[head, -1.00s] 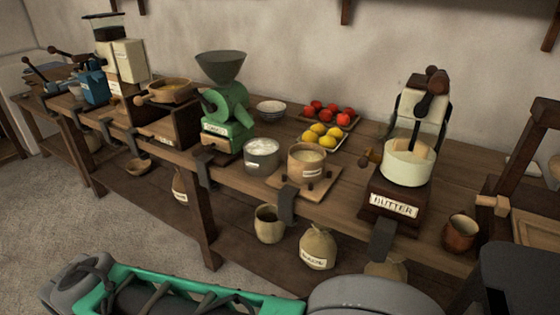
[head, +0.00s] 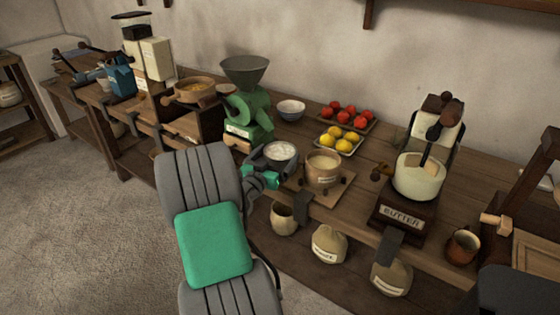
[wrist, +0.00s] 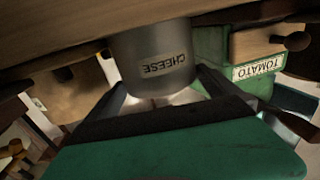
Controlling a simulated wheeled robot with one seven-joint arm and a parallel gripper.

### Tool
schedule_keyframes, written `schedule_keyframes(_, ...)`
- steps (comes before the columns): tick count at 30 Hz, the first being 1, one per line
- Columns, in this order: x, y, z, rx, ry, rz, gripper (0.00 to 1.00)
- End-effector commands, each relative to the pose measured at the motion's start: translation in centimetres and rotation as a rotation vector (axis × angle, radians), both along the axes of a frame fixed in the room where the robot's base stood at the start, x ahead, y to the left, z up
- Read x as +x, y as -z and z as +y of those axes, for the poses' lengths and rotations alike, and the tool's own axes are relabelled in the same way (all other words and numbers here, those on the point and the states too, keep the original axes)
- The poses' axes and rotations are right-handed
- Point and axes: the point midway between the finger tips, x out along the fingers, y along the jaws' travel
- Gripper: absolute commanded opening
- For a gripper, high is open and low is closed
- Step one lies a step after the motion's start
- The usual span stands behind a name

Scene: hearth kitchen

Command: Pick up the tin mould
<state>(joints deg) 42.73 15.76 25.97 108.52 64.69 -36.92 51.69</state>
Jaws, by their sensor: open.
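The tin mould (head: 281,153) is a grey metal pot with white contents, standing on the wooden bench between the green mill and a wooden tub. In the wrist view the tin mould (wrist: 152,62) appears upside down with a CHEESE label. My gripper (head: 274,165) is at the tin's front side, partly hiding its lower part. In the wrist view my gripper (wrist: 160,85) is open, with one dark finger on each side of the tin. I cannot tell whether the fingers touch it.
The green tomato mill (head: 243,110) stands close on the left. A wooden tub (head: 323,170) on a board stands close on the right. Behind are a bowl (head: 291,109), yellow fruit (head: 341,140) and red fruit (head: 349,115). A butter churn (head: 417,178) stands farther right.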

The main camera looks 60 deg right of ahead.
Motion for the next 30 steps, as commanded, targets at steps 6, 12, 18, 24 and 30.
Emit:
schedule_keyframes(6,0.0,0.0,-2.8,0.001,0.000,0.000,1.00)
schedule_keyframes(12,0.1,0.0,-2.9,0.001,-0.001,0.000,0.98)
schedule_keyframes(18,0.1,0.0,-2.8,0.001,-0.001,0.000,0.82)
schedule_keyframes(24,0.1,0.0,-2.8,0.001,-0.001,0.000,0.66)
schedule_keyframes(30,0.1,0.0,-2.8,0.002,-0.001,0.000,0.49)
